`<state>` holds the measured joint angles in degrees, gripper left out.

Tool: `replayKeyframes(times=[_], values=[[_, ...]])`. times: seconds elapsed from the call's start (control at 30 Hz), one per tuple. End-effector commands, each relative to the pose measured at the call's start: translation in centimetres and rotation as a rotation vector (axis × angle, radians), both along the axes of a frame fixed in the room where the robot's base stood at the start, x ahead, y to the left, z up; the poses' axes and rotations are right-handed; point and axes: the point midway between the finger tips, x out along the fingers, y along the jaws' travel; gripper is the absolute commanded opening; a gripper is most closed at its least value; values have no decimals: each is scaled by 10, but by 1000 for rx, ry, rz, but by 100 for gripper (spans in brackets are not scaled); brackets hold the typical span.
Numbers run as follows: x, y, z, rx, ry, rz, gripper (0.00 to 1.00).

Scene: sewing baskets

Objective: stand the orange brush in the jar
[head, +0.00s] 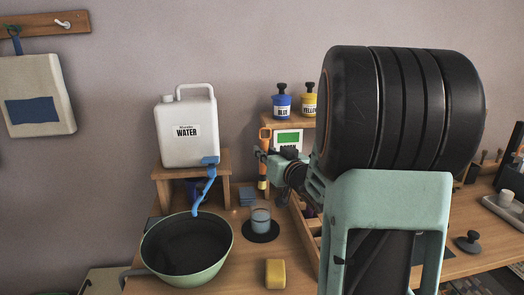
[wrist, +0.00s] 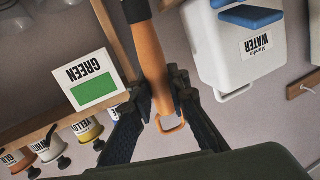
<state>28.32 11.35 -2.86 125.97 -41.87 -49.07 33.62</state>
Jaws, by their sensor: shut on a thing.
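The orange brush (head: 264,148) is upright in the head view, with its looped handle end at the top and a dark band lower down. My gripper (head: 265,155) is shut on its handle. In the wrist view the orange handle (wrist: 150,65) runs between the two dark fingers (wrist: 163,115), its loop just past the fingertips. The small clear jar (head: 260,219) stands on a round black base on the table, below the brush in the head view. The brush's lower end shows above the jar's rim there; its depth relative to the jar I cannot tell.
A green bowl (head: 187,252) stands left of the jar, under the blue spout of a white water jug (head: 187,130) on a wooden stand. A yellow block (head: 275,273) lies in front. Blue and yellow paint pots (head: 282,105) stand on a shelf behind. A wooden rack is right of the jar.

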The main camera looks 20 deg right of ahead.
Motion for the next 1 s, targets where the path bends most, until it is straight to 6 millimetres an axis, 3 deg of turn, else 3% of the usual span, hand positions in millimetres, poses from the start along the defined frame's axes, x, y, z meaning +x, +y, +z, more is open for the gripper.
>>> replayKeyframes(times=[1.0], values=[[-8,8,-78,0,0,1,0]])
